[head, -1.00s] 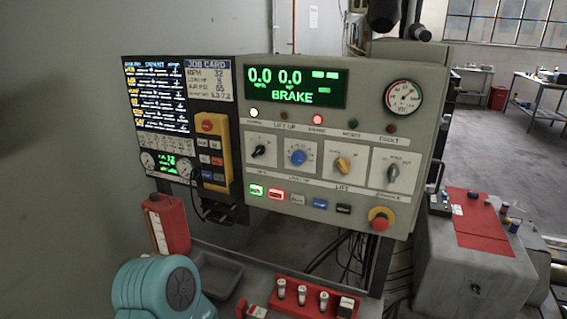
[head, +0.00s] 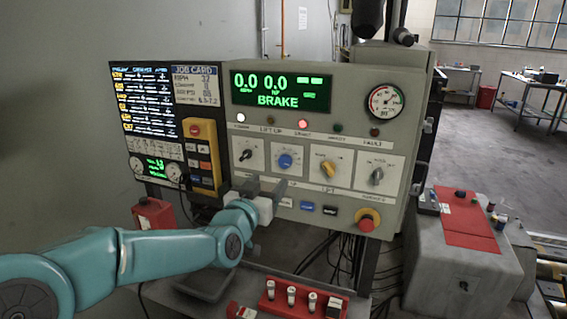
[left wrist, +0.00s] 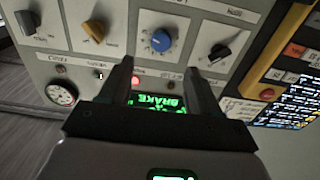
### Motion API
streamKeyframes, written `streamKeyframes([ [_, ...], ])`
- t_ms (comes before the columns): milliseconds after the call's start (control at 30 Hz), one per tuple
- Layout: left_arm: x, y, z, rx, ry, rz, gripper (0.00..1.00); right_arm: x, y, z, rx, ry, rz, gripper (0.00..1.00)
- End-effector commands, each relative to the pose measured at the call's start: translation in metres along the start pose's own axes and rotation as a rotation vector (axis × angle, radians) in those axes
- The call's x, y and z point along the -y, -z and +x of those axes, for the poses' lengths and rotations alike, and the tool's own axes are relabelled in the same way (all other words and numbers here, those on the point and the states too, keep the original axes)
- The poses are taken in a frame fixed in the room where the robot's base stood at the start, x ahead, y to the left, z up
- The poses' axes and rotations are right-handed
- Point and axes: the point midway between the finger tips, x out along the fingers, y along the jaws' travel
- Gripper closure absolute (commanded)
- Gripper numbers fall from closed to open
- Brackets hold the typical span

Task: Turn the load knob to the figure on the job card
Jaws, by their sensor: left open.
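The blue load knob (head: 285,161) sits on a white dial plate in the panel's row of knobs; it shows uncovered in the left wrist view (left wrist: 161,40). Its pointer setting is too small to read. The job card (head: 196,83) is at the upper left; its load line is too blurred to read surely. My left gripper (head: 262,188) is open and empty, just below and left of the blue knob in the head view. In the left wrist view its two fingers (left wrist: 161,78) stand apart, with the knob beyond their tips, not between them. My right gripper is out of view.
A black knob (head: 246,154), a yellow knob (head: 328,169) and a grey knob (head: 376,175) flank the load knob. A red stop button (head: 367,221) juts out lower right. The green display (head: 281,91) reads 0.0, 0.0 and BRAKE. My gripper hides some lower buttons.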

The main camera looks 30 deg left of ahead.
Motion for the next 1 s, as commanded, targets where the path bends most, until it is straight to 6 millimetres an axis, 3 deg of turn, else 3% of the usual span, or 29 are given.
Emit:
streamKeyframes([
  [200, 0.001, 0.002, 0.053, 0.003, 0.002, -0.001, 0.38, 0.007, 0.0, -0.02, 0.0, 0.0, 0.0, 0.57],
  [400, 0.0, 0.001, 0.089, 0.003, 0.0, -0.002, 0.38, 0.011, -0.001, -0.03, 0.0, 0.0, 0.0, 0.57],
  [600, -0.001, 0.0, 0.104, 0.002, -0.002, -0.002, 0.38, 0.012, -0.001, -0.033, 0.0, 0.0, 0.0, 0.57],
  [867, -0.002, -0.001, 0.105, 0.001, -0.002, -0.002, 0.38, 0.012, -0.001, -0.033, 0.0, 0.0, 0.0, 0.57],
  [1000, -0.002, -0.001, 0.105, 0.001, -0.002, -0.002, 0.8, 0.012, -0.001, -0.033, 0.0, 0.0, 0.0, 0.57],
])
